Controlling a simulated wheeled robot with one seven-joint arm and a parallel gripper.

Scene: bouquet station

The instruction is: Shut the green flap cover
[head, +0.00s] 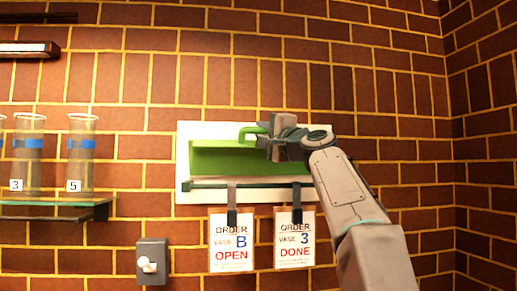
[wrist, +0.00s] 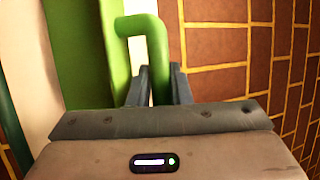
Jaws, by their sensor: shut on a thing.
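The green flap cover (head: 222,158) is on a white wall panel (head: 184,135) in the head view. Its light green handle (head: 247,131) is near the top middle of the flap. My gripper (head: 274,138) is at this handle, coming from the right. In the wrist view the handle (wrist: 141,24) runs down between the fingers of my gripper (wrist: 155,88), which is shut on it. The flap (wrist: 70,60) fills the left of that view. My gripper and arm hide the flap's right part, so I cannot tell exactly how far it stands open.
A grey wall switch (head: 151,261) is lower left. Clear vases (head: 81,155) stand on a glass shelf (head: 60,204) at left.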

